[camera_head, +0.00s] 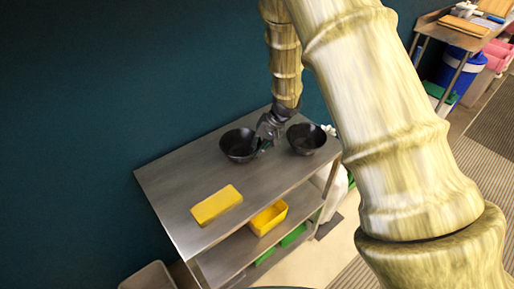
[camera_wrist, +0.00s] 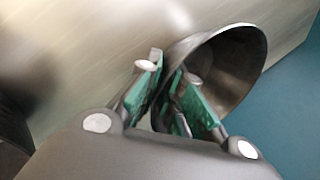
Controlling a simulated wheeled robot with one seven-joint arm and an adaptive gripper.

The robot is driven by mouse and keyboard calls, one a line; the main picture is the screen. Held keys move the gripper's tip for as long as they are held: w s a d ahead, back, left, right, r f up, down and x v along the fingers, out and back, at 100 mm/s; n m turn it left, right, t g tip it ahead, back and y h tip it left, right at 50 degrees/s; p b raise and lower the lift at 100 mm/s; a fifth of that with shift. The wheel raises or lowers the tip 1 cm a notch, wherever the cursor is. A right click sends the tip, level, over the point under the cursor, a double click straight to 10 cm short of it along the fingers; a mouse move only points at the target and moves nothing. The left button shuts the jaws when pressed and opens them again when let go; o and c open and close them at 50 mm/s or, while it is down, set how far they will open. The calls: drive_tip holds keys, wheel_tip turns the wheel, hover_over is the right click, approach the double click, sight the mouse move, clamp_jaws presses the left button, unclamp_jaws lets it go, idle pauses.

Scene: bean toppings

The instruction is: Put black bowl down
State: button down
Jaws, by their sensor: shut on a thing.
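Two black bowls are at the far end of the metal table (camera_head: 170,185) in the head view. The left bowl (camera_head: 237,146) has my gripper (camera_head: 264,144) at its right rim. The right bowl (camera_head: 306,139) stands apart on the tabletop, to the right of the gripper. In the wrist view, my gripper (camera_wrist: 172,105) has its green-padded fingers shut on the rim of a black bowl (camera_wrist: 236,70), which is empty where I can see inside. I cannot tell whether the held bowl touches the tabletop.
A yellow block-like item (camera_head: 216,204) lies on the tabletop nearer the front, with bare metal around it. A yellow bin (camera_head: 268,218) sits on the shelf below. The teal wall (camera_head: 110,90) runs close behind the table.

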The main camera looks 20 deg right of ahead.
drive_tip(key=c, duration=1.6)
unclamp_jaws()
drive_tip(key=shift+f, duration=0.1)
